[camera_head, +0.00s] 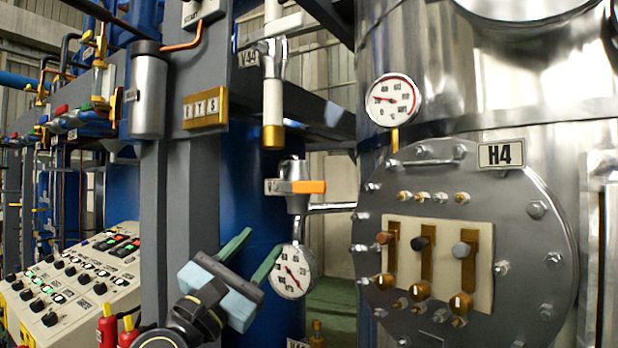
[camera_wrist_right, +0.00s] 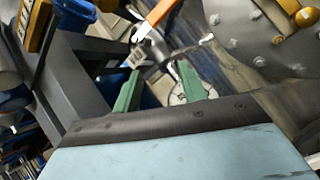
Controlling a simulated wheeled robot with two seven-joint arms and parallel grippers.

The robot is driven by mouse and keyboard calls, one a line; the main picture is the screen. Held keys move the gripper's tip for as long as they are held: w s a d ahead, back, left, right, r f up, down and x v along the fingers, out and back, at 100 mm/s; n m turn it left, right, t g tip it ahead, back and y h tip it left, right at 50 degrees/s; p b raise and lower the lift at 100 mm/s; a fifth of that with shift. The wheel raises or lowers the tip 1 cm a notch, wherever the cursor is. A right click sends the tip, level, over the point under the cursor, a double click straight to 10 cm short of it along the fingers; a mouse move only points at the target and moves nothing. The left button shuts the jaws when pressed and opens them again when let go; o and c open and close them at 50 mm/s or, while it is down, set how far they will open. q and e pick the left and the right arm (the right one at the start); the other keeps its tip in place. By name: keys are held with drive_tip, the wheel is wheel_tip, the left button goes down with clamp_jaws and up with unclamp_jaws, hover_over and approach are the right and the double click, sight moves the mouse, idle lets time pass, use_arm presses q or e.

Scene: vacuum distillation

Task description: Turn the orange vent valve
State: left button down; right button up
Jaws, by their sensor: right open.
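The orange vent valve handle (camera_head: 310,187) lies about level on a grey valve body in the middle of the head view, with a pale tag to its left. In the right wrist view the orange handle (camera_wrist_right: 158,15) shows at the top, slanted. My right gripper (camera_head: 253,250) has green fingers and is open and empty. It is below and left of the handle in the head view, apart from it. In the right wrist view the fingertips (camera_wrist_right: 158,78) point toward the valve, with a gap between them. My left gripper is not in view.
A round gauge (camera_head: 292,271) hangs below the valve, close to my right fingertips. A flanged steel vessel with a panel (camera_head: 440,225) of knobs stands right. A grey post (camera_head: 188,210) and a control console (camera_head: 75,280) with red bottles stand left.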

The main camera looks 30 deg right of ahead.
sight(308, 188)
drive_tip(key=s+a+r+m+g+y+p, duration=0.1)
drive_tip(key=s+a+r+m+g+y, duration=0.15)
drive_tip(key=s+r+m+y, duration=0.6)
drive_tip(key=w+d+m+h+p, duration=0.1)
drive_tip(key=w+d, duration=0.1)
drive_tip(key=d, duration=0.2)
drive_tip(key=w+d+r+m+p, duration=0.1)
drive_tip(key=w+d, duration=0.2)
drive_tip(key=d, duration=0.1)
drive_tip(key=w+d+m+g+h+p, duration=0.1)
drive_tip(key=w+d, duration=0.2)
drive_tip(key=d, duration=0.1)
drive_tip(key=shift+w+r+h, duration=0.1)
drive_tip(key=shift+r+h, duration=0.05)
drive_tip(key=shift+h, duration=0.2)
clamp_jaws()
